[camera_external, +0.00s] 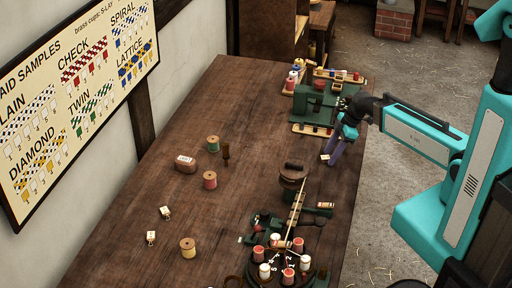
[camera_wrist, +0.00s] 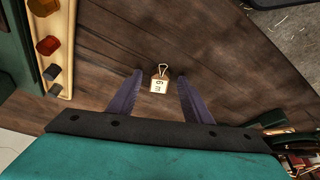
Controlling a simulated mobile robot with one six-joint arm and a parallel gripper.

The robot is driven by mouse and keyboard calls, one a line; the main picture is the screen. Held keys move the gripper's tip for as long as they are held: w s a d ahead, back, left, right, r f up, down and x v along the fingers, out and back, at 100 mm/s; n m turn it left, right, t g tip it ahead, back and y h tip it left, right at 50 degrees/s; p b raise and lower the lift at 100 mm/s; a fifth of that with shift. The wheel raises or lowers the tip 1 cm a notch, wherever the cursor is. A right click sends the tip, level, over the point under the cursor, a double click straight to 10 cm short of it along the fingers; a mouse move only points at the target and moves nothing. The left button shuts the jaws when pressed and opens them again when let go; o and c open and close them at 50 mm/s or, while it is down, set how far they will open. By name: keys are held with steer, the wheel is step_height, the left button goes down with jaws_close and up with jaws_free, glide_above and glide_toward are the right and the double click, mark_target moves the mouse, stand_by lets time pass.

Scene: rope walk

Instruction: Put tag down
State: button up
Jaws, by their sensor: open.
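A small cream tag (camera_wrist: 159,84) with a wire loop and dark lettering shows in the wrist view between the tips of my fingers. It appears to lie on the wooden table, with a gap to each finger. In the external view the tag (camera_external: 325,157) is beside the fingertips of my gripper (camera_external: 334,160), near the table's right edge. My gripper (camera_wrist: 160,82) is open, with its two purple fingers apart and pointing down. Two similar tags (camera_external: 165,212) (camera_external: 151,237) lie on the left part of the table.
A green machine (camera_external: 315,98) and a strip with coloured knobs (camera_external: 312,129) stand behind my gripper. A braiding device with bobbins (camera_external: 278,260) is at the front. Spools (camera_external: 210,180) and a brown labelled lump (camera_external: 185,164) stand to the left. The table's middle (camera_external: 255,130) is clear.

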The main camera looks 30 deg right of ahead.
jaws_close()
steer(key=shift+r, duration=0.15)
step_height(320, 180, up, 10)
steer(key=b, duration=0.3)
stand_by(0.9)
stand_by(0.5)
